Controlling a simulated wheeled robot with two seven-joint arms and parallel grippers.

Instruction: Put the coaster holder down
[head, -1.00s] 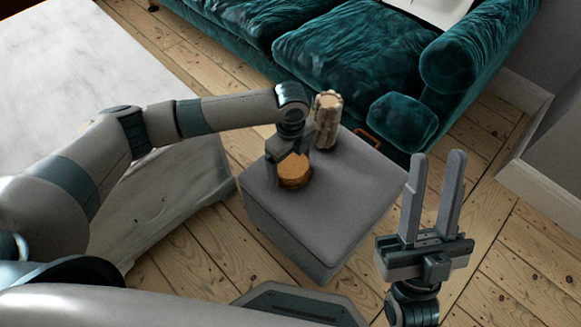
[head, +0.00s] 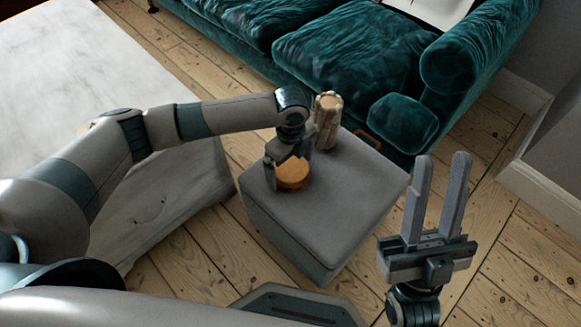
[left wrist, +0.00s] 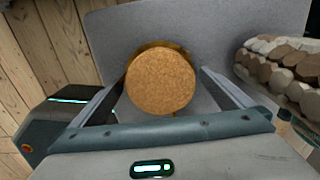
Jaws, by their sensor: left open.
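The coaster holder (head: 293,175) is a round, orange-brown piece with a cork-like top, on the grey ottoman (head: 335,205) near its left side. In the left wrist view the coaster holder (left wrist: 160,80) lies between the two fingers, with gaps at its sides. My left gripper (head: 284,178) is open around the coaster holder, low over the ottoman. Its fingers partly hide the holder in the head view. My right gripper (head: 436,200) is open and empty, fingers pointing up, at the right in front of the ottoman.
A stone-like, pale brown cylinder (head: 327,119) stands on the ottoman's back corner, close to my left wrist. A teal sofa (head: 350,60) is behind. A white marble-like table (head: 60,70) is at the left. The ottoman's right and front parts are clear.

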